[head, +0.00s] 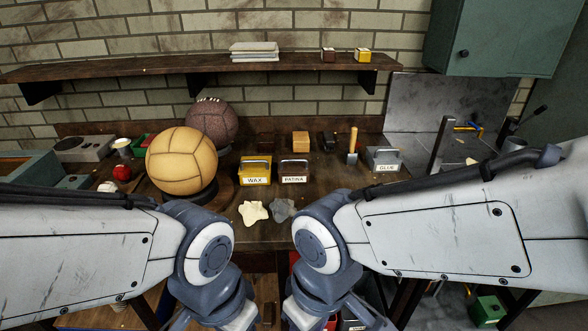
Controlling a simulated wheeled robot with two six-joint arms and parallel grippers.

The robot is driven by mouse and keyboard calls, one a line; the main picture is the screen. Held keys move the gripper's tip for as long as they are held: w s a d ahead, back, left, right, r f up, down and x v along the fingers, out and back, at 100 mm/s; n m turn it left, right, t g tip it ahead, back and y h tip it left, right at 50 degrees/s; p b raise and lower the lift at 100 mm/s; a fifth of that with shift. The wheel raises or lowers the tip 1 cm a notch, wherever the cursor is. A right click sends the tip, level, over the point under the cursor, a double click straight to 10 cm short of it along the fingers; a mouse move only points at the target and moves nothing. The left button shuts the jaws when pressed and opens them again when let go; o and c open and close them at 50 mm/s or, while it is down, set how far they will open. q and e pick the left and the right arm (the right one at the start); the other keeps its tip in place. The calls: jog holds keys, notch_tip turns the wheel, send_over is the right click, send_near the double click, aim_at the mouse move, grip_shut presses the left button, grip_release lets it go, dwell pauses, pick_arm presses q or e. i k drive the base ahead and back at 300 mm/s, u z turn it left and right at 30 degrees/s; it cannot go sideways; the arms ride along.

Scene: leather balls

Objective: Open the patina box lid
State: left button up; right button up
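The patina box (294,173) is a small dark brown box with a white PATINA label on its front. It sits on the workbench, just right of the yellow wax box, with a metal handle showing at its top. Its lid looks closed, though the box is small in view. My two arms come in from the left and right and bend down at the bottom middle, in front of the bench. Both wrists are well short of the patina box and do not touch it. The fingertips of both grippers are outside the frame.
The wax box (255,172) stands close beside the patina box. A tan ball (181,160) and a dark brown ball (212,121) are at left. A cream cloth (253,212) and a grey cloth (283,209) lie in front. A glue box (384,159) and a hammer (353,144) are at right.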

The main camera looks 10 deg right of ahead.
aim_at(287, 164)
jog(key=u, duration=0.2)
jog(key=i, duration=1)
jog(key=z, duration=0.35)
